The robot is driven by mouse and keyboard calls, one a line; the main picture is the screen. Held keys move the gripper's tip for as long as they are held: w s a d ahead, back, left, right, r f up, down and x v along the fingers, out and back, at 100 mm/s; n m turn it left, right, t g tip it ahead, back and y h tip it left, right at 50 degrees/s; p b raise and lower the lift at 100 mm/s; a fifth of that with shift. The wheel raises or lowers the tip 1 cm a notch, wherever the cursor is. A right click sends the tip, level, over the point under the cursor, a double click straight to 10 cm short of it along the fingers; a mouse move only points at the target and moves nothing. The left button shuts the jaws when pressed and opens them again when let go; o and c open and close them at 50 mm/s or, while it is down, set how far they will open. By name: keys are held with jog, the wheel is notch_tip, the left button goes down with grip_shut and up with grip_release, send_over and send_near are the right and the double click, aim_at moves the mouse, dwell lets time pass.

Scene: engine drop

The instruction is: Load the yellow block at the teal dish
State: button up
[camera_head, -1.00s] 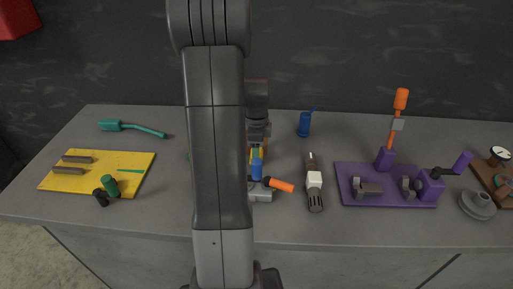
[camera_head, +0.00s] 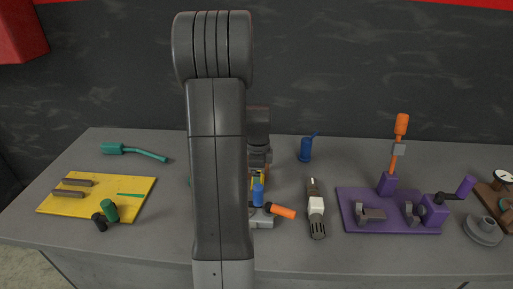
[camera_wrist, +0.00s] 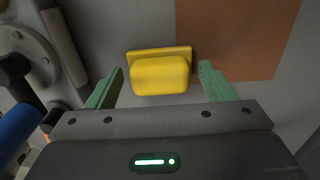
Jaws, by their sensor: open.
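The yellow block (camera_wrist: 160,74) lies on the grey surface in the wrist view, with a thin flange along its far side. My gripper (camera_wrist: 162,67) is open, with one green finger on each side of the block and a visible gap to each. In the head view my arm covers the area around the gripper, and only a sliver of yellow (camera_head: 251,182) shows there; I cannot tell if it is the block. I cannot make out a teal dish; my arm may hide it.
A brown patch (camera_wrist: 235,40) lies beyond the block. A grey fixture (camera_head: 262,219) with a blue knob and orange handle stands close by. A white-and-black tool (camera_head: 316,208) and purple board (camera_head: 350,220) are right; a yellow board (camera_head: 120,187) and teal tool (camera_head: 130,150) are left.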

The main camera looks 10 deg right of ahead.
notch_tip(320, 180, up, 14)
jog(key=shift+s+a+b, duration=0.15)
jog(key=shift+a+b, duration=0.15)
jog(key=shift+b, duration=0.1)
jog(key=shift+f, duration=0.15)
jog(key=f, duration=0.9)
jog(key=f+p, duration=0.1)
jog(key=f, duration=0.3)
jog(key=shift+w+d+f, duration=0.2)
jog(key=shift+d+f, duration=0.1)
jog(key=shift+f, duration=0.1)
jog(key=shift+r, duration=0.5)
